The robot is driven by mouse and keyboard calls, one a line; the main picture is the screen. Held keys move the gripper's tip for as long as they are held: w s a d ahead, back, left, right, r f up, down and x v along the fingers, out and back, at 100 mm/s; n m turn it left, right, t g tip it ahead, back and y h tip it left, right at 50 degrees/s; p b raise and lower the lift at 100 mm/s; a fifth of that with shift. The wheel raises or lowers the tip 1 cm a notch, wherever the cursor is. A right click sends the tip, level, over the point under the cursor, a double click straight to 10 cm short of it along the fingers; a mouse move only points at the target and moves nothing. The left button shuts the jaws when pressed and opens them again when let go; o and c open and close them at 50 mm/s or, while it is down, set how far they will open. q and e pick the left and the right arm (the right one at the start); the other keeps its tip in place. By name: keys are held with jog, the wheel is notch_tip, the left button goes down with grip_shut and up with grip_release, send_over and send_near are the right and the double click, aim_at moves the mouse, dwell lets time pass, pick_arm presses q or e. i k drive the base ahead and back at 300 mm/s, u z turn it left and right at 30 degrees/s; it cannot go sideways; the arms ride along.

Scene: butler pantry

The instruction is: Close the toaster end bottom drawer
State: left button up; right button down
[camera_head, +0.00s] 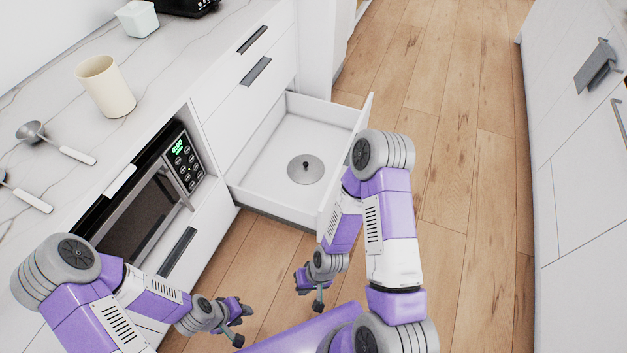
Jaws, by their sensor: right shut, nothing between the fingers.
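The bottom drawer at the toaster end (262,205) is pulled far out from the white cabinet, below two shut drawers. A round grey lid with a dark knob (305,168) lies inside it. The drawer's front panel (331,200) is partly hidden behind my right arm. My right gripper (310,298) is shut and empty, low over the floor at the near side of the drawer, apart from it. My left gripper (243,326) is further left and nearer, in front of the microwave cabinet; its finger gap is unclear. A black appliance, apparently the toaster (186,6), is cut off at the top.
A built-in microwave (140,220) sits left of the drawers, with a handled drawer front below it. The marble counter holds a cream cup (106,88), a white container (137,19) and ladles (62,145). Wooden floor (455,150) is open to the right, up to white cabinets (575,190).

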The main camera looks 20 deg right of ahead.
aim_at(257, 182)
jog(key=z, duration=0.4)
jog(key=i, duration=0.8)
jog(key=z, duration=0.6)
